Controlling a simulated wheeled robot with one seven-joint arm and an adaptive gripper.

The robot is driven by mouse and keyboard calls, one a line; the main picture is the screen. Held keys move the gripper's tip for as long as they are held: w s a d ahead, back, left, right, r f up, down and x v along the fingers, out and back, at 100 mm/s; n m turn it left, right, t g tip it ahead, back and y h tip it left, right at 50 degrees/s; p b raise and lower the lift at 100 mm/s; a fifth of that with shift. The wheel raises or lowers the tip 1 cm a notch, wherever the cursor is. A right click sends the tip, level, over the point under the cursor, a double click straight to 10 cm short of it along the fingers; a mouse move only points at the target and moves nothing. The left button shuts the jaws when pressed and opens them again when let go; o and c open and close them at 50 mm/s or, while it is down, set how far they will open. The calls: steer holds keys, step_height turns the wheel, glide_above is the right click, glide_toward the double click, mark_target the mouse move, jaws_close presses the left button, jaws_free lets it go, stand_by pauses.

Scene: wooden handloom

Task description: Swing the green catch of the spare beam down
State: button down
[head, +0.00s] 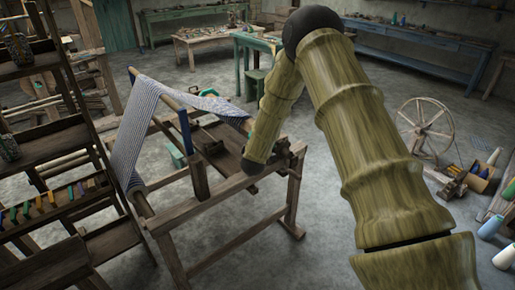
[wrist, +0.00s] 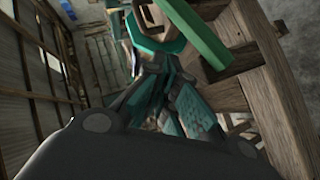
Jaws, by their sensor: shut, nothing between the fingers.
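A bright green bar, which looks like the green catch (wrist: 196,32), crosses the top of the wrist view at a slant, beside a wooden beam (wrist: 262,60). My gripper (wrist: 178,78) is shut and empty, its teal and dark fingers just below and left of the bar. I cannot tell whether they touch it. In the head view the wooden handloom (head: 225,185) stands in the middle, with blue-and-white cloth (head: 135,130) at its left. My arm reaches down to the loom's right side. It covers that part, and I cannot make out the catch or my fingers there.
A dark wooden shelf rack (head: 45,150) stands close at the left. A spinning wheel (head: 425,125) stands at the right, near a box of cones (head: 478,180). A blue bench (head: 420,65) runs along the back wall. The floor in front of the loom is clear.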

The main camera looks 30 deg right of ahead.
steer(key=shift+w+d+m+g+y, duration=0.25)
steer(key=shift+d+m+g+y, duration=0.4)
steer(key=shift+d+y, duration=0.45)
steer(key=shift+w+d+f+m+g+y+b, duration=0.2)
steer(key=shift+d+f+m+g+y+b, duration=0.15)
steer(key=shift+d+m+y+b, duration=0.3)
steer(key=shift+w+d+f+m+g+y+b, duration=0.2)
steer(key=shift+d+f+m+y+b, duration=0.25)
steer(key=shift+d+y, duration=0.4)
steer(key=shift+r, duration=0.1)
steer(key=r+p, duration=0.1)
steer(key=r, duration=0.1)
steer(key=a+r+p, duration=0.1)
steer(key=shift+s+a+r, duration=0.15)
steer(key=shift+a+r, duration=0.05)
steer(key=shift+r, duration=0.2)
steer(key=b+v, duration=0.2)
steer(key=v, duration=0.7)
steer(key=shift+s+r, duration=0.2)
steer(key=shift+s, duration=0.2)
steer(key=shift+a+f, duration=0.1)
